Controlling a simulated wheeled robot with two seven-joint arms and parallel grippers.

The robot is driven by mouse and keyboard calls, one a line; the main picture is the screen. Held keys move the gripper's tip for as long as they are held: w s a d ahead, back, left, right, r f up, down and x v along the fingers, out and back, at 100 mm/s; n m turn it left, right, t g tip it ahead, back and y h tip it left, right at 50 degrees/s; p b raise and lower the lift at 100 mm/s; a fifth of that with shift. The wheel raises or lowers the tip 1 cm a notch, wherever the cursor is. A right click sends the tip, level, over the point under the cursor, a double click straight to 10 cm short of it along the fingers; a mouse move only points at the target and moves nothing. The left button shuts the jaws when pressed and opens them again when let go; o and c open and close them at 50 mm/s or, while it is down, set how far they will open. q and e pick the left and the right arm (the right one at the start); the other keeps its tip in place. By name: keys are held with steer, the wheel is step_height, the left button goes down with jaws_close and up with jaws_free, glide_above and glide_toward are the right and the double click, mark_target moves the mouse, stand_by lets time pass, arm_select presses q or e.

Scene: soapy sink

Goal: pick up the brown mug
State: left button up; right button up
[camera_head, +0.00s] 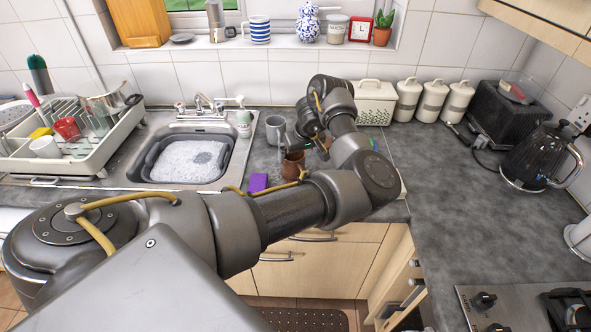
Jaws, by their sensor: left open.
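The brown mug (292,168) stands on the grey counter to the right of the sink, in the middle of the head view. My left arm comes in from the lower left and bends back over the counter. My left gripper (296,148) is right at the top of the mug, with its jaws open. The arm and gripper hide part of the mug and its right side. I cannot tell whether the fingers touch the mug. My right gripper is not in view.
A purple sponge (258,182) lies left of the mug, and a grey mug (275,129) stands behind it. The soapy sink (232,140) and a dish rack (110,152) are to the left. A white bread bin (374,103) stands behind my arm. The right counter has free room.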

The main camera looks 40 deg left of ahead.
mark_target(295, 159)
arm_select(q)
steer(key=x, duration=0.5)
steer(key=shift+s+a, duration=0.2)
steer(key=shift+a, duration=0.15)
steer(key=shift+a+f, duration=0.25)
steer(key=shift+f, duration=0.05)
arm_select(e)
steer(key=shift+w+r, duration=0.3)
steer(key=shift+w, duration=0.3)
arm_select(q)
steer(key=shift+d, duration=0.15)
steer(key=shift+c, duration=1.2)
steer(key=c, duration=1)
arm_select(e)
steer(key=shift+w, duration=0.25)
arm_select(q)
steer(key=shift+r, duration=0.1)
steer(key=shift+c, duration=0.2)
